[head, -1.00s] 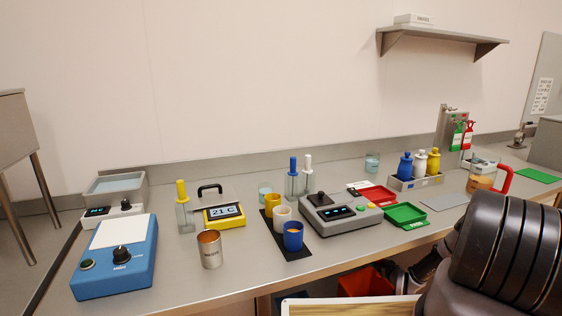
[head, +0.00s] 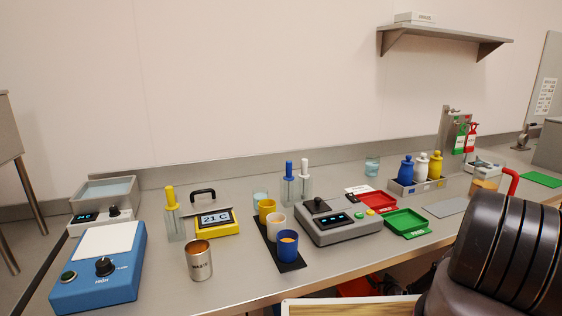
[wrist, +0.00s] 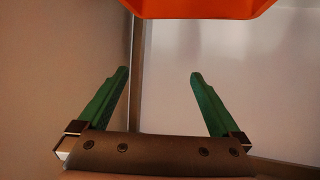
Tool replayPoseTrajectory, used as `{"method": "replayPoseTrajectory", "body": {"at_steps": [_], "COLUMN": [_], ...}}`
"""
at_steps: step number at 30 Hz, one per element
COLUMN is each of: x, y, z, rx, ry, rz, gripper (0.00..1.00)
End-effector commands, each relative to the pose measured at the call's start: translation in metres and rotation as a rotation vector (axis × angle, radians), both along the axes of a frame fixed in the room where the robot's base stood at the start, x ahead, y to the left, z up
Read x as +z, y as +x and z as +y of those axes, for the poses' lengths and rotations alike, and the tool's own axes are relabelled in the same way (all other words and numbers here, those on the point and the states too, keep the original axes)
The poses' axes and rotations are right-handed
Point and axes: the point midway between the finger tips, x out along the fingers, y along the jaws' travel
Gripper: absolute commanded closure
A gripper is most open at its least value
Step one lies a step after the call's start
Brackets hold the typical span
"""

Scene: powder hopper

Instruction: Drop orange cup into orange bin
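My gripper (wrist: 159,73) shows in the wrist view with its two green fingers wide apart and nothing between them. An orange bin (wrist: 200,7) fills the top of that view, beyond the fingertips, and only its lower part shows. No orange cup is clear in either view; the inside of the bin is hidden. My gripper is not visible in the head view, where my dark arm covers the lower right.
The counter (head: 230,283) holds a blue device (head: 75,292), a steel cup (head: 199,262), a black mat (head: 292,267) with yellow, white and blue cups, a grey device (head: 338,233), and red and green trays (head: 408,223). A pale board edge (head: 345,304) lies low in front.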

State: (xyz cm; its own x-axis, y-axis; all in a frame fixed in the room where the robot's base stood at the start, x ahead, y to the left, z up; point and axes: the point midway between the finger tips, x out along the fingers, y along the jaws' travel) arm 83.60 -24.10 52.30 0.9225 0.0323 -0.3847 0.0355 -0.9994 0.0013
Motion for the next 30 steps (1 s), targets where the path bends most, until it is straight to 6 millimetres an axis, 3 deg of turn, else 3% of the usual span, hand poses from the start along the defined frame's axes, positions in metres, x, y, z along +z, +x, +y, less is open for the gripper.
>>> {"method": "replayPoseTrajectory", "body": {"at_steps": [8, 21, 30], "x": [0.005, 0.036, 0.042], "y": [-0.011, -0.086, -0.100], "z": [-0.001, -0.004, -0.004], "rx": [-0.001, -0.002, 0.000], "ry": [0.002, 0.001, 0.000], "rz": [0.001, 0.001, 0.000], "gripper": [0.00, 0.00, 0.00]}}
